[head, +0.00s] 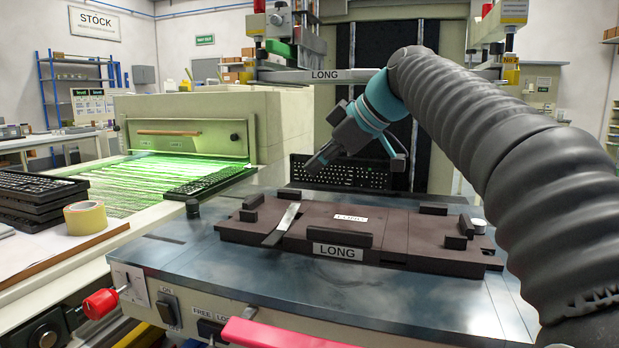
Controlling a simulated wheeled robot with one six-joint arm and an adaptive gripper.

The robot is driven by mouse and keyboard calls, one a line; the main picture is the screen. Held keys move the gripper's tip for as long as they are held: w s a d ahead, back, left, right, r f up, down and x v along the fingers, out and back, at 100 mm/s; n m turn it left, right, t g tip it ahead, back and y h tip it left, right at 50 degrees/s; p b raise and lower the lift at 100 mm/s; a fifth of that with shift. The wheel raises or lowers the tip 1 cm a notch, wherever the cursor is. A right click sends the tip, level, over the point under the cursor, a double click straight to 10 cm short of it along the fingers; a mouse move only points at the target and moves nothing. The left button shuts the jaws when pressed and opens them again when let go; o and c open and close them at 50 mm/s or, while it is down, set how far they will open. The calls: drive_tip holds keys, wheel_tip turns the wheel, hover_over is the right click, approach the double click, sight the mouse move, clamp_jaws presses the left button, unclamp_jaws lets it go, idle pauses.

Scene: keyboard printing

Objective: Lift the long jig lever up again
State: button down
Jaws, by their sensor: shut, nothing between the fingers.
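The long jig (400,245) is a dark brown block on the steel-blue machine table, with a LONG label on its front. Its silver lever (281,224) lies low across the jig's left part, slanting toward the front edge. My gripper (314,168) is shut and empty. It hangs above and behind the jig, a little right of the lever and apart from it in the picture. A dark keyboard (345,172) shows behind the gripper, partly hidden by it.
A crossbar labelled LONG (325,76) spans above the jig. At left are a green-lit conveyor (120,190) with a keyboard (210,181), a tape roll (86,217) and stacked keyboards (38,200). A pink-red bar (275,334) and red knob (100,303) are at the front.

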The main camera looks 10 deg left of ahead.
hover_over(293, 218)
drive_tip(key=s, duration=0.1)
drive_tip(key=f, duration=0.5)
drive_tip(key=shift+s+d+f, duration=0.1)
drive_tip(key=shift+d+f, duration=0.1)
drive_tip(key=f, duration=0.1)
drive_tip(key=w+f, duration=0.1)
drive_tip(key=f, duration=0.1)
drive_tip(key=shift+a+b, duration=0.2)
drive_tip(key=shift+b, duration=0.1)
drive_tip(key=shift+w+f, duration=0.25)
drive_tip(key=shift+f, duration=0.4)
